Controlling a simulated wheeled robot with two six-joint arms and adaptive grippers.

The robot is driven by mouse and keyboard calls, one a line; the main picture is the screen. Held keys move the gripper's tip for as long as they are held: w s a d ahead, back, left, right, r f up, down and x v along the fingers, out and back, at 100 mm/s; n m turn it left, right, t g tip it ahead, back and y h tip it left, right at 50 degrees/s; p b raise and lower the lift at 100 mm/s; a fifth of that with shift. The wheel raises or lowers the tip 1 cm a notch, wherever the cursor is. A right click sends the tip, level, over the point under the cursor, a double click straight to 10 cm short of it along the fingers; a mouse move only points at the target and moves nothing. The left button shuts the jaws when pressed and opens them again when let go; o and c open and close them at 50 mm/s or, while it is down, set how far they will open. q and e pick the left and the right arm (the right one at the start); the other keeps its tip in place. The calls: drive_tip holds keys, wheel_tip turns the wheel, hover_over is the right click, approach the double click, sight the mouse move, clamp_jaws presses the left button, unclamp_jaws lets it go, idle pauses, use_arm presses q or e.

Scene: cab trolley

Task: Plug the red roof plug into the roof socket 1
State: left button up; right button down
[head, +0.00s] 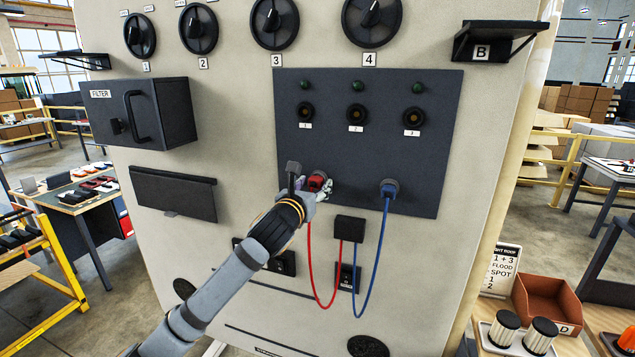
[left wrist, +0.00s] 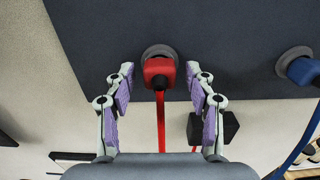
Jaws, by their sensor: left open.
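The red roof plug (head: 317,181) sits in a round grey holder on the dark panel (head: 440,130), its red cable hanging down. In the left wrist view the red plug (left wrist: 159,72) lies between the fingertips, with a gap on each side. My left gripper (left wrist: 158,82) is open around it and not touching it; it also shows in the head view (head: 312,186), partly hiding the plug. Roof socket 1 (head: 305,112), a dark round socket labelled 1, is above the plug and looks empty. My right gripper is in neither view.
A blue plug (head: 389,188) with a blue cable (head: 371,270) sits to the right on the same panel. Sockets 2 (head: 356,113) and 3 (head: 413,117) are right of socket 1. A black block (head: 350,228) is below the plugs. Knobs line the top.

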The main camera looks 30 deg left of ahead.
use_arm(q)
drive_tip(key=shift+p, duration=0.45)
drive_tip(key=shift+c, duration=0.4)
clamp_jaws()
drive_tip(key=shift+s+f+b, duration=0.1)
drive_tip(key=shift+s+b, duration=0.1)
drive_tip(key=shift+b, duration=0.1)
